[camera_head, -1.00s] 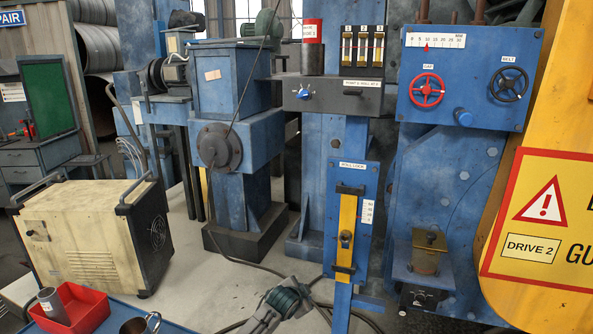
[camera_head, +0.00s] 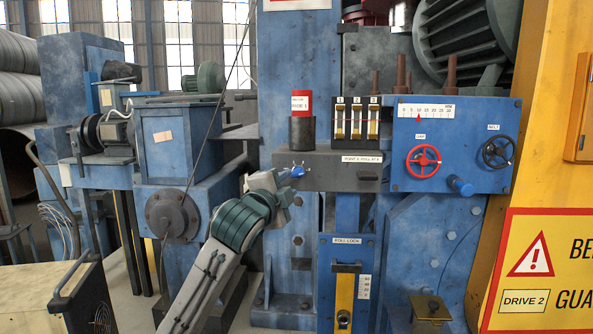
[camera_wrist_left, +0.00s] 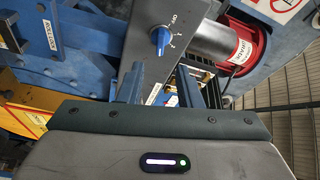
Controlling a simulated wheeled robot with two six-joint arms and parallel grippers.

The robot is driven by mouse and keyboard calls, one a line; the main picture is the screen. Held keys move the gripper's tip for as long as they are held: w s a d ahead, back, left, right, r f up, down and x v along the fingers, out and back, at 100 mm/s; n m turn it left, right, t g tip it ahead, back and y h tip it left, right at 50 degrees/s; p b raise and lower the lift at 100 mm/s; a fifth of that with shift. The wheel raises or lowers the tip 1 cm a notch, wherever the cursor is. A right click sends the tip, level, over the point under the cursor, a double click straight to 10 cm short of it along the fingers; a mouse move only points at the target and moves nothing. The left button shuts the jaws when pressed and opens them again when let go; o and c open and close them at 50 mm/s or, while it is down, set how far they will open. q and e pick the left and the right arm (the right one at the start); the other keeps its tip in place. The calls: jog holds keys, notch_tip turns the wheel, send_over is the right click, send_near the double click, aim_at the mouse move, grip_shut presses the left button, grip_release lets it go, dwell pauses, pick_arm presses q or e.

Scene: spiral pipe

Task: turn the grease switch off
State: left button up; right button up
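A blue knob (camera_head: 297,171), which looks like the grease switch, sits on the front of a grey box (camera_head: 345,168) in the middle of the head view. The knob also shows near the top middle of the left wrist view (camera_wrist_left: 160,37), with small marks around it that I cannot read surely. My left gripper (camera_head: 285,183) is just left of and below the knob in the head view. In the wrist view its two fingers (camera_wrist_left: 160,86) stand apart with nothing between them, pointing towards the knob without visibly gripping it. My right gripper is not in view.
To the right are a red handwheel (camera_head: 423,161) and a black handwheel (camera_head: 498,152). The roll lock panel (camera_head: 345,285) is below. A yellow guard (camera_head: 575,70) borders the right.

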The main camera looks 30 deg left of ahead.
aim_at(296, 175)
pick_arm(q)
jog(key=p+x, duration=0.1)
jog(key=x, duration=0.2)
jog(key=shift+w+a+r+p, duration=0.15)
jog(key=shift+w+a+p, duration=0.1)
jog(key=shift+w+p, duration=0.05)
jog(key=w, duration=0.1)
jog(key=w+a+p, duration=0.1)
jog(key=w, duration=0.1)
jog(key=shift+a, duration=0.35)
jog(key=shift+w, duration=0.15)
jog(key=shift+w+d, duration=0.1)
jog(key=shift+d, duration=0.2)
jog(key=c, duration=0.6)
jog(key=shift+c, duration=0.2)
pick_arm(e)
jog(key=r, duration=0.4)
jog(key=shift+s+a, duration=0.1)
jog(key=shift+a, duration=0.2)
pick_arm(q)
jog(key=shift+f, duration=0.2)
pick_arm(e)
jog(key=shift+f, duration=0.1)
